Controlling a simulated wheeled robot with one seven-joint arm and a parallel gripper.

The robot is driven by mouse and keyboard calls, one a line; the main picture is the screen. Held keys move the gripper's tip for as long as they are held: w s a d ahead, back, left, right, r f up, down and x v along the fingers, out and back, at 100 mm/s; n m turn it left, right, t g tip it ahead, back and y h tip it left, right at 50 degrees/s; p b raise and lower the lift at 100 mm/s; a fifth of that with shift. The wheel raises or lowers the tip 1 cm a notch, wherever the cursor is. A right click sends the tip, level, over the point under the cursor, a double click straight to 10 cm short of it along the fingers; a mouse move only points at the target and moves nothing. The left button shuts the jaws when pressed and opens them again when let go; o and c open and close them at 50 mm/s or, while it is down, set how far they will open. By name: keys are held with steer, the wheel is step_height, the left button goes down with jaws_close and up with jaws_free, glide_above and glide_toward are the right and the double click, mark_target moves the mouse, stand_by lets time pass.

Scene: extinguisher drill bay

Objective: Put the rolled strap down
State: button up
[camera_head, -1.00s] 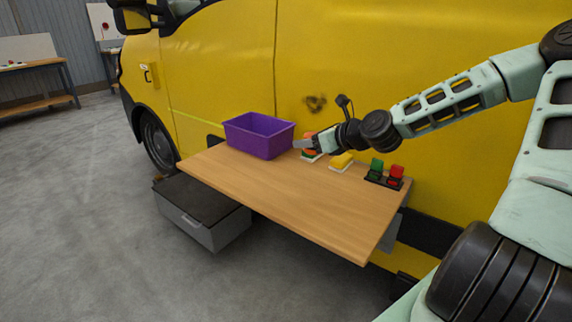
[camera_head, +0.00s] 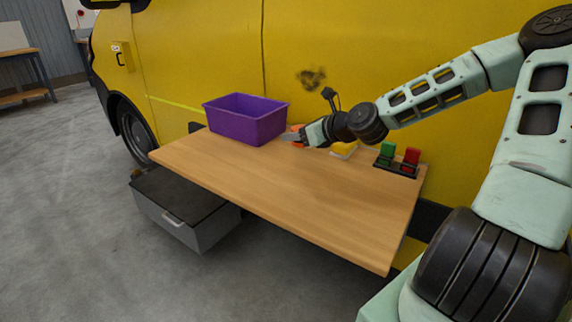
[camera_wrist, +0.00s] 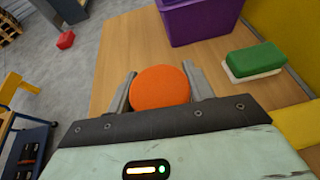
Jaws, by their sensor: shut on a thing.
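My gripper (camera_wrist: 160,90) is shut on the rolled strap (camera_wrist: 161,88), an orange disc between the two fingers in the wrist view. The head view shows my gripper (camera_head: 291,137) over the back part of the wooden table (camera_head: 270,190), just right of the purple bin. A bit of the orange strap (camera_head: 297,128) shows behind the fingers there. The strap appears to be above the tabletop; its exact height and its underside cannot be seen.
A purple bin (camera_head: 240,125) stands at the table's back left. A green block on a white base (camera_wrist: 255,60), a yellow block (camera_head: 344,148) and a black holder with green and red pieces (camera_head: 395,165) line the back, by the yellow van (camera_head: 400,70). The table's front is clear.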

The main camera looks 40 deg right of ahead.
mark_target(297, 170)
step_height(297, 170, down, 9)
steer(key=shift+b, duration=0.65)
steer(key=shift+f, duration=0.1)
steer(key=o, duration=1.1)
